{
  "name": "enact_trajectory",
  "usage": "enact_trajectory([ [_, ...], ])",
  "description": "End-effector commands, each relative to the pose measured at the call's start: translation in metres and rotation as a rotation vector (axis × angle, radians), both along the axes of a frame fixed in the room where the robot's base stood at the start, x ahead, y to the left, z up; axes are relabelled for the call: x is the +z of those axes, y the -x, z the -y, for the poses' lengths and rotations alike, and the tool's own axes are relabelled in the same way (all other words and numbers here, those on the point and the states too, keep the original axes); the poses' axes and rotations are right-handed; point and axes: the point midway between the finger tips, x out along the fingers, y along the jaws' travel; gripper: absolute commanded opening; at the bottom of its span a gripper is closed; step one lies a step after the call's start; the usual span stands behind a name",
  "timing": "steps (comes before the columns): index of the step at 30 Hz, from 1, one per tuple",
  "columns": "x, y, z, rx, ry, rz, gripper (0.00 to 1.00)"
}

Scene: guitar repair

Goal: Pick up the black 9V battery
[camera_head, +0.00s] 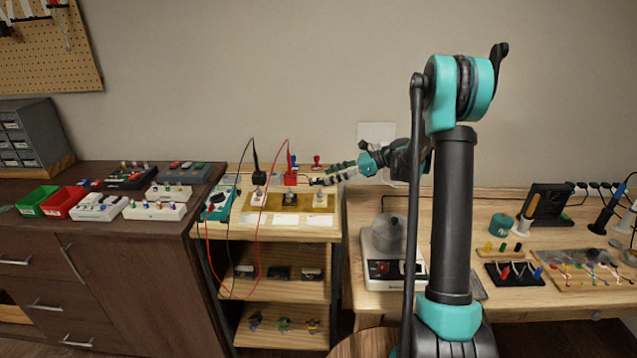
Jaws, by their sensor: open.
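My gripper (325,175) is open, with its two fingers pointing left above the back right part of the small wooden stand. A small dark block (290,198) sits in the middle of a yellow strip on the stand's top; it may be the black 9V battery, but it is too small to be sure. My gripper is up and to the right of this block, apart from it. I see nothing held between the fingers, though the view there is small.
A teal meter (219,203) with red and black leads stands left of the block. A red upright probe holder (290,175) is behind it. Small dark items (278,273) lie on the shelf below. A white scale-like device (384,272) stands on the right bench.

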Motion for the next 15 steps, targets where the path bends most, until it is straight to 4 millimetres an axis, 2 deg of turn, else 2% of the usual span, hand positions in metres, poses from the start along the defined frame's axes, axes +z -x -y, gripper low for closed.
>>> enact_trajectory([
  [7,-0.013,0.002,-0.032,0.001,0.000,0.001,0.47],
  [14,-0.014,0.001,-0.035,0.000,0.000,0.000,0.47],
  [15,-0.014,0.001,-0.035,0.000,0.000,0.000,0.44],
])
